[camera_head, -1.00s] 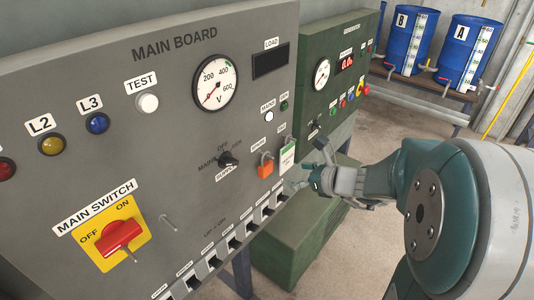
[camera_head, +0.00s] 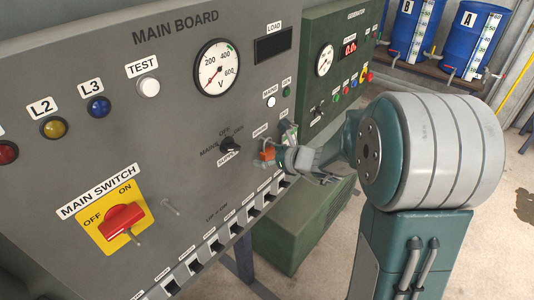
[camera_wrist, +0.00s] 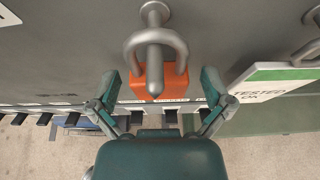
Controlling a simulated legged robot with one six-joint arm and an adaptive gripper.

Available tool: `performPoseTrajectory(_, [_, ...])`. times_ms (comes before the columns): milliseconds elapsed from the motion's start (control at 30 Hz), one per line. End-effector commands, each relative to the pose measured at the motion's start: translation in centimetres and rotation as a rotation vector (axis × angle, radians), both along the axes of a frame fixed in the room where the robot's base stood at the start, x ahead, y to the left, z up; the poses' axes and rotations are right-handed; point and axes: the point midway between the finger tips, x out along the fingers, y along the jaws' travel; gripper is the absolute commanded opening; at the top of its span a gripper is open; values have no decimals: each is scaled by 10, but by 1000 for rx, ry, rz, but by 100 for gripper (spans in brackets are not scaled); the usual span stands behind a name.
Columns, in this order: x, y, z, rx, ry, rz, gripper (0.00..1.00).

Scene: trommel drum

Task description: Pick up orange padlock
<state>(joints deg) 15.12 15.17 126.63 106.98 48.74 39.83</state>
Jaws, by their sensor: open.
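The orange padlock (camera_wrist: 160,76) hangs by its grey shackle (camera_wrist: 152,40) from a metal peg on the grey main board. In the wrist view it sits between the two open fingers of my gripper (camera_wrist: 160,92), with a gap on each side. In the head view the padlock (camera_head: 267,153) is partly hidden by my gripper (camera_head: 280,150), which has come up to it from the right.
A white and green "TESTED OK" tag (camera_wrist: 278,82) hangs close to the right of the padlock. The supply selector knob (camera_head: 230,145) is to its left. A row of breakers (camera_head: 235,228) runs below. The main switch (camera_head: 122,220) is at lower left.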

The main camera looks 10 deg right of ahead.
Motion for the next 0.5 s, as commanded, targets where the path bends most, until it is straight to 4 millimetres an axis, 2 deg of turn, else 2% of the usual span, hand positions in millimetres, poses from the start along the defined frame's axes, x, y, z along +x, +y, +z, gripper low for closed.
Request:
performPoseTrajectory(100, [0,0,0,0,0,0,100])
performPoseTrajectory(133, [0,0,0,0,0,0,91])
performPoseTrajectory(167, [0,0,0,0,0,0,78])
performPoseTrajectory(200, [0,0,0,0,0,0,60])
performPoseTrajectory(267, [0,0,0,0,0,0,33])
performPoseTrajectory(300, [0,0,0,0,0,0,15])
performPoseTrajectory(333, [0,0,0,0,0,0,5])
performPoseTrajectory(500, [-1,0,0,0,0,0,5])
